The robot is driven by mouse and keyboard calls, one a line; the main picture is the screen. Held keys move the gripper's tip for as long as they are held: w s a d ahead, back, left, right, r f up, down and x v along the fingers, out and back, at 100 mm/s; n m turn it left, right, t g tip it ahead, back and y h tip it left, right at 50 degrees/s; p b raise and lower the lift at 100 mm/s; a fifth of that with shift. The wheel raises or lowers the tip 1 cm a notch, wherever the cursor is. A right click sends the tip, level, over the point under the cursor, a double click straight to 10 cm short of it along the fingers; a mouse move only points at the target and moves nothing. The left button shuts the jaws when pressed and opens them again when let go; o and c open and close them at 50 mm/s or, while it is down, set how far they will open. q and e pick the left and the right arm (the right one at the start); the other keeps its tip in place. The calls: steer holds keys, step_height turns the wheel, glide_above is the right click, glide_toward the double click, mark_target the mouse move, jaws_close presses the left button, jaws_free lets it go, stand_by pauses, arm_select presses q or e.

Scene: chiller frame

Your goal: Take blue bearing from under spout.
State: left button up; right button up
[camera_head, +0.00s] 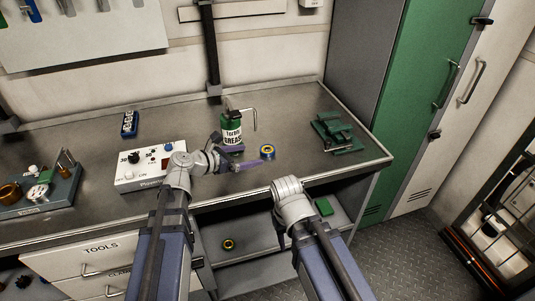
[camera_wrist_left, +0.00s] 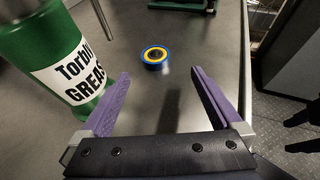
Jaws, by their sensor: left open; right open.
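The blue bearing (camera_head: 267,152), a ring with a yellow band and dark centre, lies flat on the grey bench beside the green grease can (camera_head: 231,131). The can's thin bent spout (camera_head: 255,115) reaches out to the right, with its tip behind and above the bearing. My left gripper (camera_head: 243,155) is open and empty, left of the bearing and in front of the can. In the left wrist view the bearing (camera_wrist_left: 156,59) lies ahead, between the lines of the two purple fingers (camera_wrist_left: 162,88), not touched. My right arm shows at the bench's front edge; its gripper is not visible.
The grease can (camera_wrist_left: 70,60) stands close by the left finger. A green vise (camera_head: 338,134) is to the right. A white control box (camera_head: 150,165) is to the left. Another ring (camera_head: 228,244) lies on the lower shelf.

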mark_target(269, 148)
arm_select(q)
steer(key=shift+w+f, duration=0.15)
steer(key=shift+f, duration=0.15)
steer(key=shift+b+x, duration=0.5)
steer(key=shift+x, duration=0.8)
steer(key=shift+w+d, duration=0.25)
steer(key=shift+w, duration=0.05)
steer(key=x, duration=0.1)
steer(key=b+x, duration=0.1)
steer(key=x, duration=0.2)
steer(key=shift+w+d+r, duration=0.1)
steer(key=shift+w+r, duration=0.05)
steer(key=shift+w, duration=0.3)
steer(key=shift+s+r, duration=0.1)
jaws_close()
steer(key=shift+r, duration=0.2)
